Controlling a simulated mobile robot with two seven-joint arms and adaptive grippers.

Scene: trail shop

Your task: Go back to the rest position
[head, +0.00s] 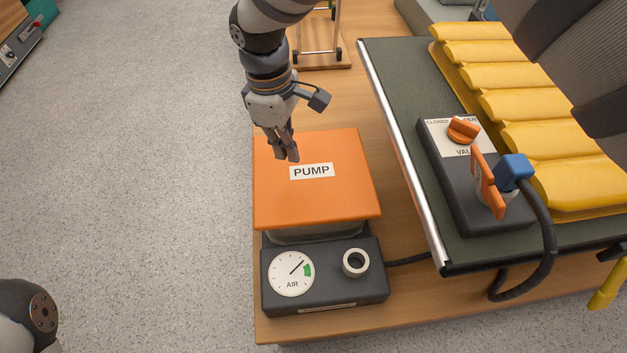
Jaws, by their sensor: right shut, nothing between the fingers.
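My right gripper (289,154) hangs down from the top of the head view. Its fingers are shut and empty, over the far part of the orange pump pad (335,205) labelled PUMP. I cannot tell whether the fingertips touch the pad. A part of my left arm shows at the lower left corner; its gripper is out of the picture.
A black box with an AIR dial (291,274) sits before the pump. To the right, a green board (395,75) bears a yellow ribbed mat (515,105) and a black valve box (455,175) with a blue hose plug (514,170). The grey floor (130,170) at left is clear.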

